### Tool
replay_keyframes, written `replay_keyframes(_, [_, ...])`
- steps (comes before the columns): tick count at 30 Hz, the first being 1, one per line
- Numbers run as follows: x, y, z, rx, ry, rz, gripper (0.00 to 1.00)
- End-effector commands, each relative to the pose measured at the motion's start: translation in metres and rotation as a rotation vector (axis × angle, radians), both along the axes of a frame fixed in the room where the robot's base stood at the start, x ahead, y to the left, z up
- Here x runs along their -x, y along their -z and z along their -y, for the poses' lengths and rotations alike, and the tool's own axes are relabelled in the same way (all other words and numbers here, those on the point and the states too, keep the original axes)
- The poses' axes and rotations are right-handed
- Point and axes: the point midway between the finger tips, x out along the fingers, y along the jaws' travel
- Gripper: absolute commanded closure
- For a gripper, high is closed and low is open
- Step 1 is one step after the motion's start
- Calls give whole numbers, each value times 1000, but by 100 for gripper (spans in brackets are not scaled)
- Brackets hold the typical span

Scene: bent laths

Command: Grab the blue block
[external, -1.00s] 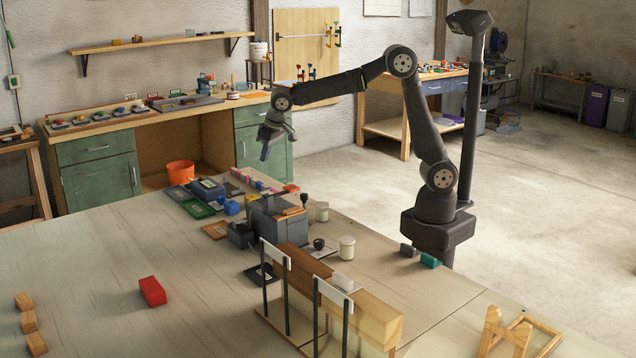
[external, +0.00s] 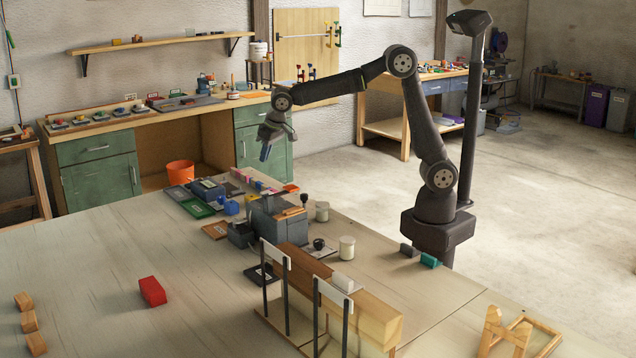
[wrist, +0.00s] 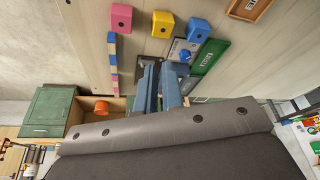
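The blue block (wrist: 198,30) shows in the wrist view near the top, right of a yellow block (wrist: 163,24) and a pink block (wrist: 121,18). It lies on the table with a dark hole in its face. In the external view I cannot surely tell it from other small blue things near the clutter. My gripper (external: 266,150) hangs in the air above the table's far edge. In the wrist view its two blue-grey fingers (wrist: 160,72) stand a little apart with nothing seen between them. They do not touch the block.
A green tray (wrist: 209,57) and a blue knob (wrist: 185,56) lie close to the block. A striped strip (wrist: 113,62) lies to its left. Grey boxes (external: 276,225) stand nearer the camera. A red block (external: 152,291) sits at the left on largely clear table.

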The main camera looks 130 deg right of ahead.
Motion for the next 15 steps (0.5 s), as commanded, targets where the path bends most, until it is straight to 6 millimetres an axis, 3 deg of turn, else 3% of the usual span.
replay_keyframes(1, [0, 0, 0, 0, 0, 0, 82])
replay_keyframes(8, [0, 0, 0, 0, 0, 0, 37])
replay_keyframes(15, [0, 0, 0, 0, 0, 0, 36])
